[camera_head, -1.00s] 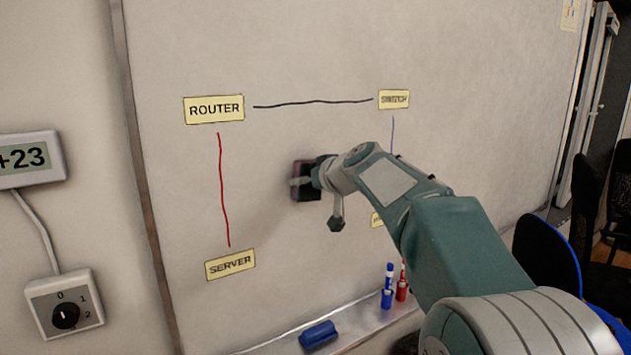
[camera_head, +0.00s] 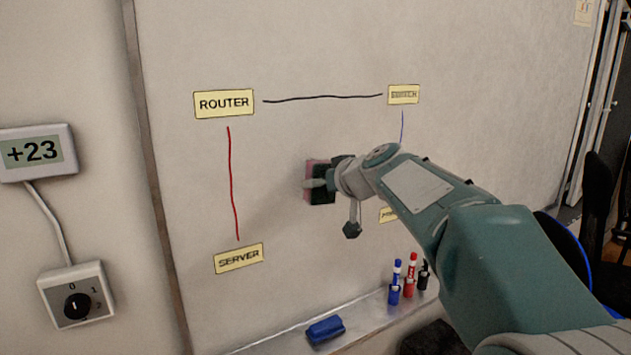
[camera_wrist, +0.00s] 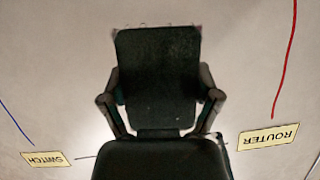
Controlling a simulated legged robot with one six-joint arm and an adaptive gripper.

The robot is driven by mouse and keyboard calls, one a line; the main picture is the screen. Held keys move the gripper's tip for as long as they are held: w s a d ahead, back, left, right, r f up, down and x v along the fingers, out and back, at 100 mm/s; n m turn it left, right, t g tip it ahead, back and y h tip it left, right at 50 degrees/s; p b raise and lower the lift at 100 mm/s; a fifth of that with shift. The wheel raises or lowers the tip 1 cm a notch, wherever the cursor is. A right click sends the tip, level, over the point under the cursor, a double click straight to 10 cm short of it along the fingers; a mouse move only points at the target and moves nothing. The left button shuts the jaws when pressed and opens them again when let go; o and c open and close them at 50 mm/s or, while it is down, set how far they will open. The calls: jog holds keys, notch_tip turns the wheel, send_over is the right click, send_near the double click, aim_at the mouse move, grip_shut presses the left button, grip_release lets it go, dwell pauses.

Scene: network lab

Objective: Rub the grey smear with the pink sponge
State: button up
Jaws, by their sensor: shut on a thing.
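The pink sponge (camera_head: 311,168) has a dark backing and is at the whiteboard, in the middle of the drawn diagram. My gripper (camera_head: 322,183) is shut on it, a finger on either side. In the wrist view, the sponge's dark back (camera_wrist: 158,70) fills the space between the fingers of my gripper (camera_wrist: 158,98), with only slight pink at its far edge. Its pink face is toward the board; I cannot tell for certain whether it touches. I see no grey smear in either view; the sponge and gripper cover part of the board.
The whiteboard (camera_head: 270,140) carries ROUTER (camera_head: 224,103) and SERVER (camera_head: 238,258) labels and red, black and blue lines. The tray below (camera_head: 370,312) holds a blue eraser (camera_head: 325,329) and upright markers (camera_head: 410,275). A dial box (camera_head: 77,295) is on the left wall.

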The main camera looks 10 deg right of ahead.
jog(key=shift+s+d, duration=0.3)
jog(key=shift+s, duration=0.65)
jog(key=shift+s+d, duration=0.25)
jog(key=shift+s, duration=0.45)
jog(key=shift+s+d, duration=0.2)
jog(key=shift+s, duration=0.5)
